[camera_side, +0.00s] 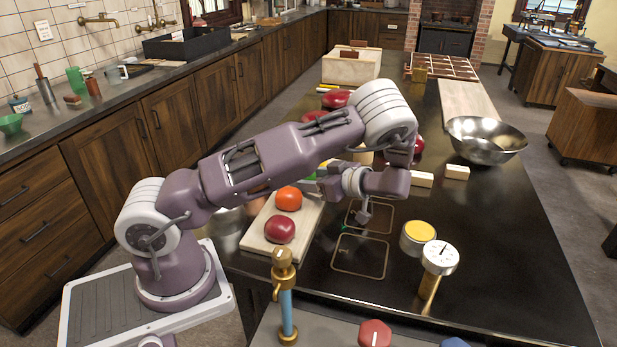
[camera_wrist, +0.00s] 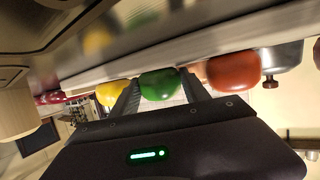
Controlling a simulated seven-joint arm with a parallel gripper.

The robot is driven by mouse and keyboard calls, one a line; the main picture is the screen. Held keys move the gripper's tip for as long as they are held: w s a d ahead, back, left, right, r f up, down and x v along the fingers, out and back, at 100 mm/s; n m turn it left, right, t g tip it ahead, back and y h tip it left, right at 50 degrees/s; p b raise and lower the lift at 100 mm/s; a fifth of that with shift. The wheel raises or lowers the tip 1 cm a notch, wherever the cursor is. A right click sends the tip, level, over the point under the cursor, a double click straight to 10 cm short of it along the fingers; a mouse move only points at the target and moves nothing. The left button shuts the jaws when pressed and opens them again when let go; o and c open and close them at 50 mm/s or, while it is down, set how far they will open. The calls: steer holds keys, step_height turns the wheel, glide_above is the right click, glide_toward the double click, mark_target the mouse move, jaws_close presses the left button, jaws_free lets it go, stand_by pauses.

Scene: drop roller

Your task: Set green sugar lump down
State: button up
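I cannot make out a separate green sugar lump in either view. Two outlined squares (camera_side: 360,257) lie on the worktop, one beneath my gripper and one nearer the camera; small green marks show by them.
A pale board (camera_side: 256,243) left of my gripper bears an orange-red fruit (camera_side: 289,199) and a dark red one (camera_side: 279,230). A yellow-topped tin (camera_side: 418,232) and a dial gauge (camera_side: 440,257) stand to the right. A steel bowl (camera_side: 486,139) and pale blocks (camera_side: 457,172) lie farther back.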

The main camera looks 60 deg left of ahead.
mark_target(312, 179)
steer(key=o, duration=0.4)
steer(key=v, duration=0.6)
steer(key=shift+s+d, duration=0.1)
steer(key=shift+d, duration=0.1)
steer(key=shift+d+r, duration=0.25)
steer(key=shift+d, duration=0.05)
steer(key=s+d+r+m+t+h, duration=0.7)
steer(key=s+d+r+m+h, duration=0.4)
steer(key=s+d+r+m, duration=0.2)
step_height(312, 179, up, 3)
steer(key=s+m, duration=0.2)
steer(key=m, duration=0.1)
steer(key=shift+d+t+h, duration=0.15)
steer(key=shift+t+h, duration=0.15)
steer(key=shift+h, duration=0.1)
steer(key=shift+o, duration=0.2)
steer(key=s+d+r+m+t+h, duration=0.1)
steer(key=s+d+m+t, duration=0.2)
steer(key=s+m, duration=0.3)
steer(key=shift+d, duration=0.3)
steer(key=shift+s+d+r+m, duration=0.1)
steer(key=shift+s+d+m, duration=0.05)
steer(key=shift+s+m, duration=0.15)
